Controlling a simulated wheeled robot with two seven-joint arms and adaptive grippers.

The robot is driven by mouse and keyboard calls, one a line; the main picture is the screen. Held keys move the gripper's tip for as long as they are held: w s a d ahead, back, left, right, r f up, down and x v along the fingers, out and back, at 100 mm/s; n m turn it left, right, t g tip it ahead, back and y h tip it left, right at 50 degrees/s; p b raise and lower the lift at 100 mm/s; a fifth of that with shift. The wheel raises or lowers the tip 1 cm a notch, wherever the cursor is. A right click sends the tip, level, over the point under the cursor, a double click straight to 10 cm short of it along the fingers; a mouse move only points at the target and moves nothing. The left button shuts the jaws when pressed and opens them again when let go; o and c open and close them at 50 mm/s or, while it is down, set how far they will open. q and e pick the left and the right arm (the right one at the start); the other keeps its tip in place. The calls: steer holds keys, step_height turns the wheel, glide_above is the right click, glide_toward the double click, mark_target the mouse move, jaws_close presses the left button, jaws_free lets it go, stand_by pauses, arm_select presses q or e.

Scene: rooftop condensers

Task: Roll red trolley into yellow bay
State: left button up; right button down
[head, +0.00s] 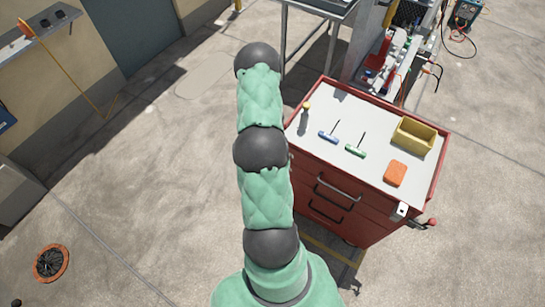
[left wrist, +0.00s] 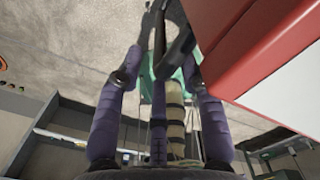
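The red trolley (head: 335,195) stands right of centre in the head view, with a pale top and dark drawer handles (head: 336,187) on its front. A side bar with a red knob (head: 432,222) sticks out at its lower right corner. Its red and white body (left wrist: 265,45) fills the upper right of the left wrist view. A yellow floor line (head: 325,249) shows by the trolley's base; the rest of the bay is hidden or out of view.
On the trolley top are a yellow bin (head: 413,135), an orange block (head: 395,174) and small tools. A metal-legged table (head: 312,45) and an equipment rack (head: 385,60) stand behind. An orange-rimmed round item (head: 51,263) lies at lower left. The concrete left of my arm is mostly clear.

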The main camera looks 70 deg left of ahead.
arm_select(q)
step_height(320, 180, up, 6)
steer(key=shift+r, duration=0.25)
stand_by(0.6)
